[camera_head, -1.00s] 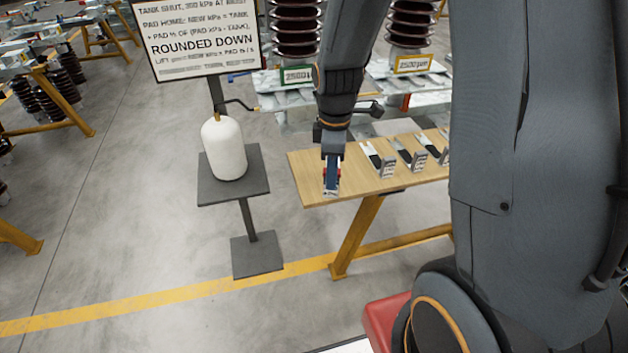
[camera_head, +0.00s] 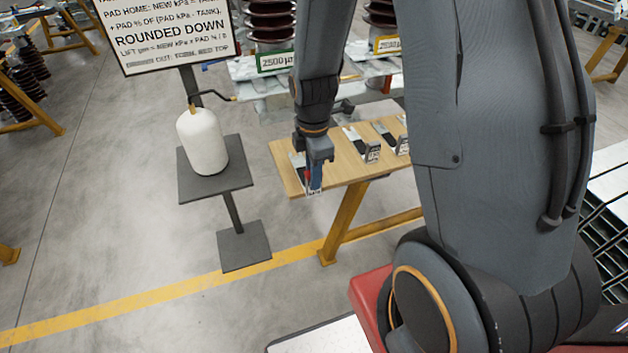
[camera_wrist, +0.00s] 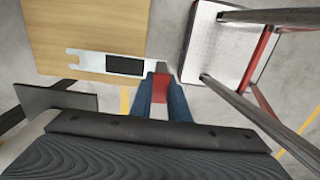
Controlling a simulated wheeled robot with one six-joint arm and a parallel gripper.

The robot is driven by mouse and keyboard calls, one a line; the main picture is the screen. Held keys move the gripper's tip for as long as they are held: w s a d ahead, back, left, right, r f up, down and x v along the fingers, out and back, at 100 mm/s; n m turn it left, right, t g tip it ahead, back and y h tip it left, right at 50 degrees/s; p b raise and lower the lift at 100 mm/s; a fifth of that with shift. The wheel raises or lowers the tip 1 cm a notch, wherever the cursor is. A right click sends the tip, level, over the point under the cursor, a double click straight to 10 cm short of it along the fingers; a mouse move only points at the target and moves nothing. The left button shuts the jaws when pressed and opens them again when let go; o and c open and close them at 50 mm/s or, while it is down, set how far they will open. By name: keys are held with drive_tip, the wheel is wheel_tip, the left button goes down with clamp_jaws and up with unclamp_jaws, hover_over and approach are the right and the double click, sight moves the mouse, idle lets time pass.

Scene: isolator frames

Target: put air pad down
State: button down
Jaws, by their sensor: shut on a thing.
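My gripper (camera_head: 314,180) is at the left front end of the wooden table (camera_head: 345,172). Its blue fingers (camera_wrist: 160,92) are shut on the end of an air pad (camera_wrist: 105,64), a pale flat plate with a black patch. A red part shows between the fingers. In the wrist view the plate reaches left from the fingers across the table top (camera_wrist: 90,25). In the head view the plate is mostly hidden behind my gripper. I cannot tell whether it rests on the wood or hangs just above it.
More pads with upright labels (camera_head: 372,152) stand right of my gripper on the table. A white tank (camera_head: 203,142) stands on a grey stand (camera_head: 215,182) to the left, below a sign (camera_head: 180,32). Insulator stacks stand behind.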

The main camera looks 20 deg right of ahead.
drive_tip(key=shift+f, duration=1.25)
drive_tip(key=shift+f, duration=0.1)
drive_tip(key=c, duration=1.7)
unclamp_jaws()
wheel_tip(320, 180, up, 12)
drive_tip(key=shift+b, duration=0.75)
drive_tip(key=shift+s+r+m, duration=0.2)
drive_tip(key=shift+s+m, duration=0.25)
drive_tip(key=shift+m, duration=0.45)
drive_tip(key=s+m, duration=0.2)
drive_tip(key=m, duration=0.3)
drive_tip(key=s+m, duration=0.3)
drive_tip(key=m, duration=0.2)
drive_tip(key=s+m, duration=0.3)
drive_tip(key=m, duration=0.3)
drive_tip(key=shift+s+r+t, duration=0.25)
drive_tip(key=shift+r+t, duration=0.15)
